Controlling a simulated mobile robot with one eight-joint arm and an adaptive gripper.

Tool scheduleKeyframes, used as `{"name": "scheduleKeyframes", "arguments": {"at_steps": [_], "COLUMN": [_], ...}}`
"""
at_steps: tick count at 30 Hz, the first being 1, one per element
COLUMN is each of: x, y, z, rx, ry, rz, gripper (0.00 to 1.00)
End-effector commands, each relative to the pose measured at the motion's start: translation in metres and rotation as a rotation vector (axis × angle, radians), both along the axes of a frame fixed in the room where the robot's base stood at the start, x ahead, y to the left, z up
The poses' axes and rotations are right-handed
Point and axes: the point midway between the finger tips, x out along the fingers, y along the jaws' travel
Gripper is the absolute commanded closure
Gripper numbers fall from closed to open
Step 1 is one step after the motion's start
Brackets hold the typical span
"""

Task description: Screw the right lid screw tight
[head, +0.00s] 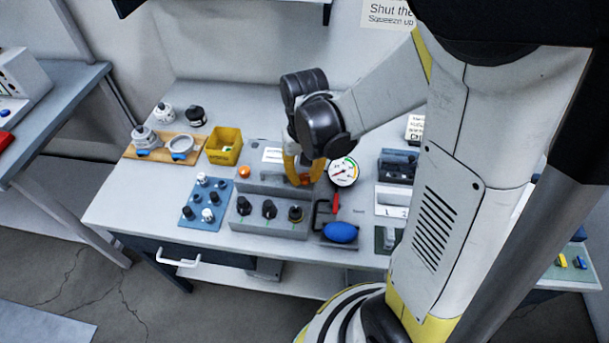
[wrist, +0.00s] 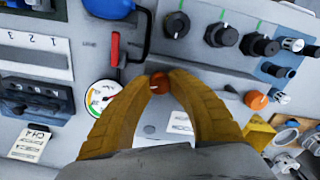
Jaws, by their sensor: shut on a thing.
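In the wrist view my gripper (wrist: 158,76) has its two yellow fingers closed around a small orange-red screw head (wrist: 157,88), the right lid screw. In the head view my gripper (head: 304,176) reaches down onto the right end of the grey box (head: 265,188), and the fingers hide most of that screw. The other orange lid screw (head: 244,172) stands at the box's left end. It also shows in the wrist view (wrist: 256,100), apart from my gripper. How far the held screw is seated cannot be told.
A round gauge (head: 342,172) stands close right of my gripper. A red-handled lever (head: 335,204) and a blue knob (head: 340,232) are in front of it. A panel with dark knobs (head: 269,209) lies in front of the box. A yellow bin (head: 224,146) stands left.

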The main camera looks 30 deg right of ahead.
Motion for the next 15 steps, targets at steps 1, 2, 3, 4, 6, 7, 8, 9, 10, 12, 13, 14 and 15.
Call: {"name": "scheduleKeyframes", "arguments": {"at_steps": [1,2,3,4,6,7,8,9,10,12,13,14,15], "x": [0.0002,0.0002,0.0002,0.0002,0.0002,0.0002,0.0002,0.0002,0.0002,0.0002,0.0002,0.0002,0.0002], "y": [0.0000,0.0000,0.0000,0.0000,0.0000,0.0000,0.0000,0.0000,0.0000,0.0000,0.0000,0.0000,0.0000], "z": [-0.0001,-0.0001,-0.0001,-0.0001,-0.0001,-0.0001,-0.0001,-0.0001,-0.0001,-0.0001,-0.0001,-0.0001,-0.0001], "rx": [0.000,0.000,0.000,0.000,0.000,0.000,0.000,0.000,0.000,0.000,0.000,0.000,0.000], "ry": [0.000,0.000,0.000,0.000,0.000,-0.001,0.000,0.000,-0.001,-0.001,-0.001,-0.001,-0.001], "rz": [-0.041,-0.070,-0.108,-0.136,-0.202,-0.231,-0.260,-0.297,-0.326,-0.392,-0.421,-0.450,-0.487], "gripper": [1.00,1.00,1.00,1.00,1.00,1.00,1.00,1.00,1.00,1.00,1.00,1.00,1.00]}}
